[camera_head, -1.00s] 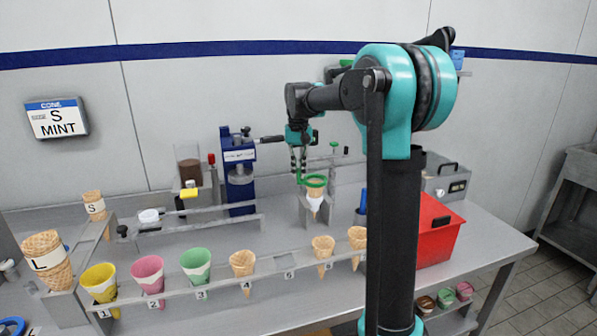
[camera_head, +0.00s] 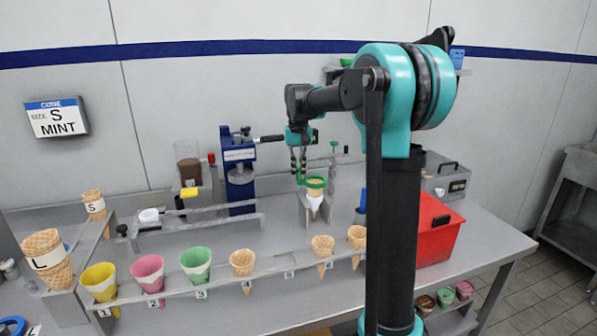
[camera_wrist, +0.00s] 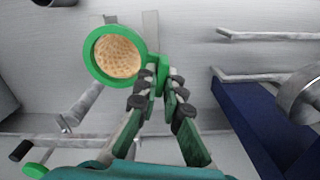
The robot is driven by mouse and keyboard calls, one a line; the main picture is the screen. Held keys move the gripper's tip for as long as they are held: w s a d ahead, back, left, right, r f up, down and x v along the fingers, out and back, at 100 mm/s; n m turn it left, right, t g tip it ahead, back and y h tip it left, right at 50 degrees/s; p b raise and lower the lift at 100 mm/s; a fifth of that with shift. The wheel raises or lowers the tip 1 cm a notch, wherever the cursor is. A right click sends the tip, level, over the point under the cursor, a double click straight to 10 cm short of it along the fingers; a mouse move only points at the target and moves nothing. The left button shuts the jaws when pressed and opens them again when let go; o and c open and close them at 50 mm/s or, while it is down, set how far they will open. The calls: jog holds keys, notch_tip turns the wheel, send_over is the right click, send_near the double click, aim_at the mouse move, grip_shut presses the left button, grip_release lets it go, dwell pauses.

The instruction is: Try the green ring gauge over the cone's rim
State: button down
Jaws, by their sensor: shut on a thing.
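The green ring gauge (camera_head: 324,183) is held by its handle in my gripper (camera_head: 299,172). The wrist view shows the ring (camera_wrist: 88,56) ahead and to the left of my gripper (camera_wrist: 160,84), whose fingers are shut on the handle. The waffle cone (camera_head: 315,201), with a white sleeve, stands upright in a metal stand under the ring. In the wrist view the waffle cone (camera_wrist: 118,57) fills most of the ring's opening. The ring is at the cone's top; I cannot tell whether it touches the rim or how far down it sits.
A rack (camera_head: 218,286) with several cones runs along the front. A blue press (camera_head: 239,170) stands left of the cone stand. A red bin (camera_head: 438,238) is at the right, behind my arm. A wall sign (camera_head: 56,117) reads size S, mint. Some bare table lies between rack and stand.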

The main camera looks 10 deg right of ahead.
jog(key=c, duration=1.6)
grip_release()
jog(key=shift+f, duration=0.1)
notch_tip(320, 180, up, 12)
jog(key=shift+r, duration=0.1)
